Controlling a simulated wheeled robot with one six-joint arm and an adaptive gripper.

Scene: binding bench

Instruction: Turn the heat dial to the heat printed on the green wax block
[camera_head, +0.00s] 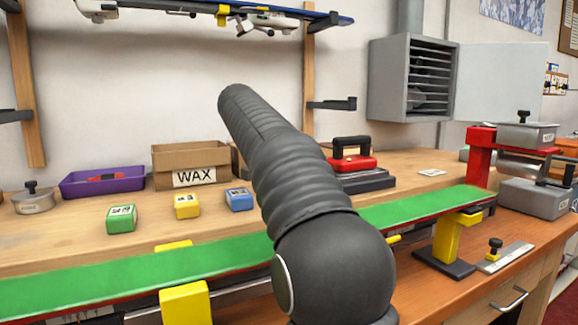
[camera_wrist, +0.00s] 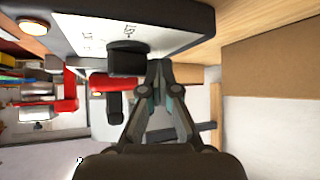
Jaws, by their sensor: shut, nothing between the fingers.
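The green wax block (camera_head: 121,218) sits on the wooden bench at left in the head view; its white label has dark print too small to read. In the wrist view a dark unit with a white face (camera_wrist: 170,33) carries a black dial (camera_wrist: 128,59) and dark marks that I cannot read. My gripper (camera_wrist: 160,70) is shut and empty, its fingertips just right of the dial in the picture; I cannot tell if they touch it. In the head view my arm hides the gripper and the dial.
Yellow (camera_head: 187,206) and blue (camera_head: 239,199) blocks stand right of the green one. Behind are a cardboard WAX box (camera_head: 193,166) and a purple tray (camera_head: 102,181). A long green-topped bar (camera_head: 130,273) crosses the bench front.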

